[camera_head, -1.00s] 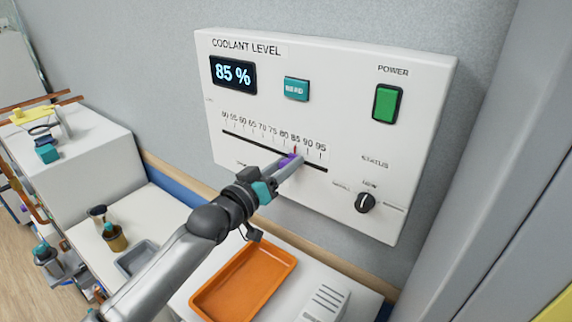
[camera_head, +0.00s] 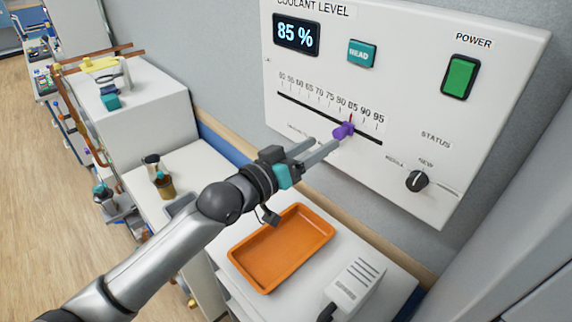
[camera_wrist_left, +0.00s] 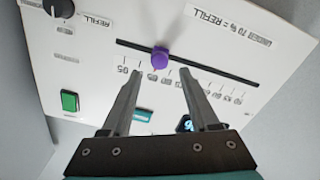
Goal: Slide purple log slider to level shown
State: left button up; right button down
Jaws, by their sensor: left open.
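The purple slider knob (camera_head: 343,130) sits on the black slot of the white coolant panel (camera_head: 300,82), with a red pointer just above it at about the 85 mark. The display (camera_head: 296,35) reads 85 %. My left gripper (camera_head: 322,147) is open and empty, just in front of and to the lower left of the knob, apart from it. In the left wrist view the purple knob (camera_wrist_left: 160,58) shows beyond and between the two spread fingertips (camera_wrist_left: 160,75). My right gripper is not in view.
The panel also has a teal READ button (camera_head: 362,53), a green power switch (camera_head: 461,77) and a black rotary knob (camera_head: 416,181). Below, an orange tray (camera_head: 240,255) and a white device (camera_head: 354,286) lie on the bench. The air before the panel's left part is free.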

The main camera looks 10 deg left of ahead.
pick_arm(q)
jog(key=v, duration=0.8)
jog(key=shift+b, duration=0.45)
jog(key=s+f+g+y, duration=0.45)
jog(key=s+f, duration=0.35)
jog(key=f, duration=0.5)
jog(key=s+a+f+g+y, duration=0.3)
jog(key=s+f, duration=0.1)
jog(key=s, duration=0.3)
jog(key=s+a+f+g+y, duration=0.25)
jog(key=s+f+g, duration=0.2)
jog(key=s, duration=0.35)
notch_tip(320, 180, down, 31)
jog(key=s+b, duration=0.2)
jog(key=b, duration=0.6)
jog(key=s+a+f+g+b, duration=0.1)
jog(key=s+f+b, duration=0.3)
jog(key=s+f, duration=0.3)
jog(key=s+a+f+g+b, duration=0.1)
jog(key=s+f+b, duration=0.3)
jog(key=s+f, duration=0.4)
notch_tip(320, 180, down, 7)
jog(key=shift+s+a+r, duration=0.2)
jog(key=shift+s+a, duration=0.1)
jog(key=shift+a, duration=0.2)
